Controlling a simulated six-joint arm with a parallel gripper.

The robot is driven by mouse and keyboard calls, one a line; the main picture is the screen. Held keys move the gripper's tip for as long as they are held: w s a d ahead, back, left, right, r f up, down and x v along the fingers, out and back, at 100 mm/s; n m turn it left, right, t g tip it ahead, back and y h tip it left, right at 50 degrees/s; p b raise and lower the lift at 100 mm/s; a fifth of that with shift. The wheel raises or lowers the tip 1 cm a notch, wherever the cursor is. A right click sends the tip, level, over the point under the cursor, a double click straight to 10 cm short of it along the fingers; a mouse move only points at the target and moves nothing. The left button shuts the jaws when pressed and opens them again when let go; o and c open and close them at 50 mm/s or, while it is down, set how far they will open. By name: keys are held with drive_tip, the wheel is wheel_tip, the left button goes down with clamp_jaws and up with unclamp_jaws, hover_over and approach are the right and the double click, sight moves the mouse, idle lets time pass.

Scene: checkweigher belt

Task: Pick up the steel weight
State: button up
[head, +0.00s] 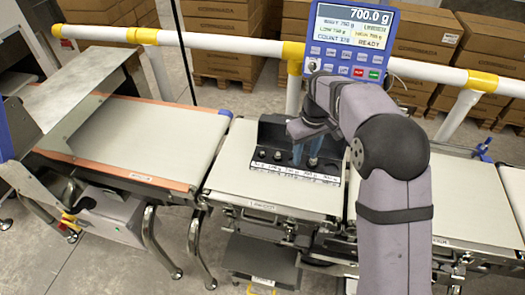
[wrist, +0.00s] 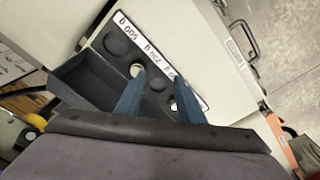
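A black weight holder (head: 268,132) stands on the middle belt, with a white label strip along its front edge. Several small round weights or sockets sit in a row in it. One small weight (head: 261,153) shows near the left end. In the wrist view a shiny steel weight (wrist: 137,70) shows beside my left finger, and another shiny top is partly hidden by the right finger. I cannot tell which one the task means. My gripper (wrist: 158,84) is open, its blue fingers pointing down at the row. My gripper (head: 305,161) is over the holder's right half; contact is unclear.
A blue display (head: 350,38) reading 700.0 g stands behind the holder. A white and yellow rail (head: 220,42) runs behind the belts. The left belt (head: 150,130) and right belt (head: 478,190) are clear. Cardboard boxes (head: 225,35) stand behind.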

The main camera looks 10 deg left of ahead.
sight(262, 152)
drive_tip(key=w+a+n, duration=0.1)
drive_tip(key=a, duration=0.3)
drive_tip(key=w+a+r+n+p, duration=0.1)
drive_tip(key=a, duration=0.4)
drive_tip(key=w+a+n+p, duration=0.1)
drive_tip(key=a, duration=0.3)
drive_tip(key=shift+w+a+r+y, duration=0.1)
drive_tip(key=shift+a+r+y, duration=0.1)
drive_tip(key=shift+r+y, duration=0.2)
drive_tip(key=shift+w+a+f+p, duration=0.15)
drive_tip(key=shift+f+p, duration=0.8)
drive_tip(key=shift+f, duration=0.9)
drive_tip(key=shift+w+a+f+p, duration=0.1)
drive_tip(key=shift+f+p, duration=0.85)
drive_tip(key=shift+f, duration=0.9)
clamp_jaws()
